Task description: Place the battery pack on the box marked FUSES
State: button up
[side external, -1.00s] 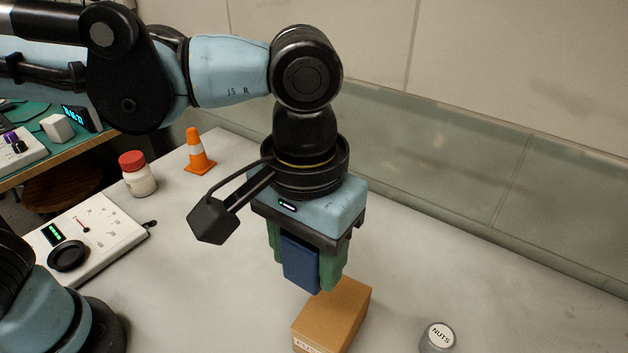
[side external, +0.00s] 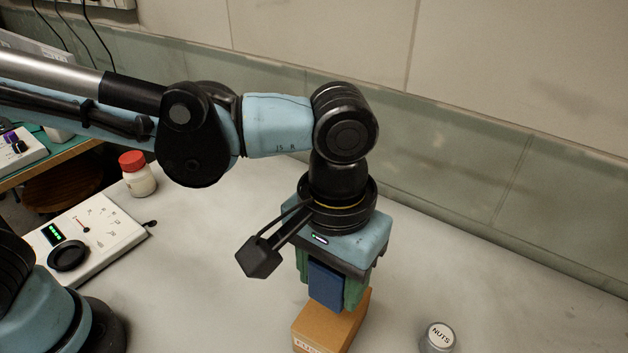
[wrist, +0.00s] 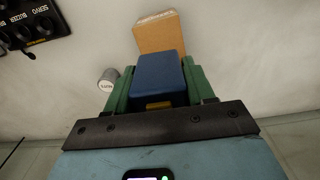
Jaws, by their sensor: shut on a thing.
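The blue battery pack (side external: 326,287) is held upright between the green fingers of my gripper (side external: 330,293). It also shows between the fingers in the wrist view (wrist: 158,78). The brown cardboard box (side external: 328,326) stands on the bench below the pack, with a partly cut-off white label starting "FU" on its front. In the side view the pack's lower end overlaps the back part of the box; I cannot tell whether they touch. In the wrist view the box (wrist: 161,34) shows beyond the pack's far end, partly hidden by it.
A round container marked NUTS (side external: 438,338) stands right of the box. A white panel with a dial (side external: 98,240) lies at left, and a red-lidded jar (side external: 137,174) stands behind it. A dark panel marked SERVO and BUZZER (wrist: 35,22) shows in the wrist view.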

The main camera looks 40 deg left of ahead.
aim_at(335, 290)
jog(key=shift+w+a+f, duration=0.2)
jog(key=shift+w+f, duration=0.25)
jog(key=shift+w, duration=0.3)
jog(key=shift+w+f, duration=0.1)
jog(key=shift+f, duration=1.95)
jog(key=shift+f, duration=0.15)
jog(key=o, duration=1.2)
